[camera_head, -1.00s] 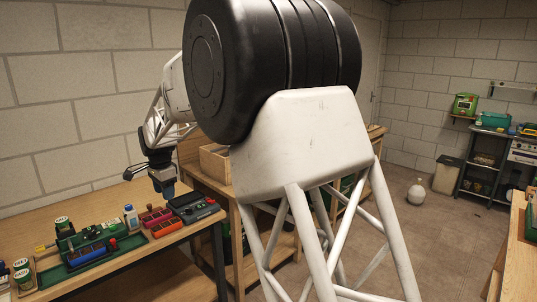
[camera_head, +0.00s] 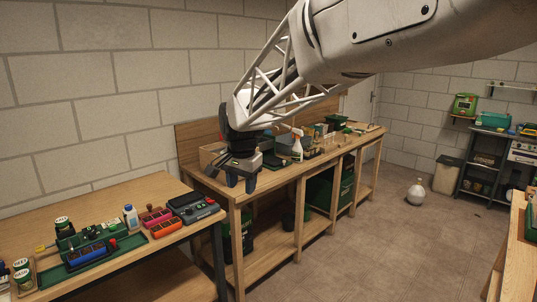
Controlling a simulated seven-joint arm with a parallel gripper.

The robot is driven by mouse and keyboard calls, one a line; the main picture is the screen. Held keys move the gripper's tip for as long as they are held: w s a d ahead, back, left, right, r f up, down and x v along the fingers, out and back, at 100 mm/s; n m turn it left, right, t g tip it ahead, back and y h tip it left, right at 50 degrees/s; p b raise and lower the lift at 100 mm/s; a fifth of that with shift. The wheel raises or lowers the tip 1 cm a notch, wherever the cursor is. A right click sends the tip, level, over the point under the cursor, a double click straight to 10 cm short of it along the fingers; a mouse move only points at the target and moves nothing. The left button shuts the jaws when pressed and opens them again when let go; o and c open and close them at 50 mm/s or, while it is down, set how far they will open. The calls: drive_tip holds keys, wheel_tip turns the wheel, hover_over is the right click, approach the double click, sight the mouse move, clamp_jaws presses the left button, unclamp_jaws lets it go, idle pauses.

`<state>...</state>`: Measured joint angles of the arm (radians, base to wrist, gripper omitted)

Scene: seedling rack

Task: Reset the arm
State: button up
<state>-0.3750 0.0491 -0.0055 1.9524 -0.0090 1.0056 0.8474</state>
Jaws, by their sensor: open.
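My gripper (camera_head: 241,184) hangs from my white lattice arm near the middle of the view, with its dark fingers pointing down. It is open, and nothing shows between the fingers. It appears in front of the near left end of the long wooden bench (camera_head: 276,188). How high it is above the bench top, or whether it is over it at all, I cannot tell. My arm reaches in from the upper right and hides part of the back wall.
The left table (camera_head: 165,188) holds a green tray (camera_head: 72,283), a blue container (camera_head: 86,255), a white bottle (camera_head: 131,218), orange and red boxes (camera_head: 157,217) and a dark console (camera_head: 194,207). A spray bottle (camera_head: 297,147) stands on the long bench. A round white bottle (camera_head: 415,193) stands on open floor.

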drive_tip(key=s+d+f+n, duration=0.1)
drive_tip(key=s+d+f, duration=0.1)
drive_tip(key=s+d, duration=0.6)
drive_tip(key=s+d+f+n, duration=0.2)
drive_tip(key=s+d, duration=0.7)
drive_tip(key=s, duration=0.6)
drive_tip(key=s+d+f+n+t, duration=0.1)
drive_tip(key=s+d+f+n, duration=0.1)
drive_tip(key=s+d, duration=0.6)
drive_tip(key=s+f, duration=0.1)
drive_tip(key=s, duration=0.3)
drive_tip(key=shift+d+h, duration=0.3)
drive_tip(key=shift+d, duration=0.05)
idle(0.3)
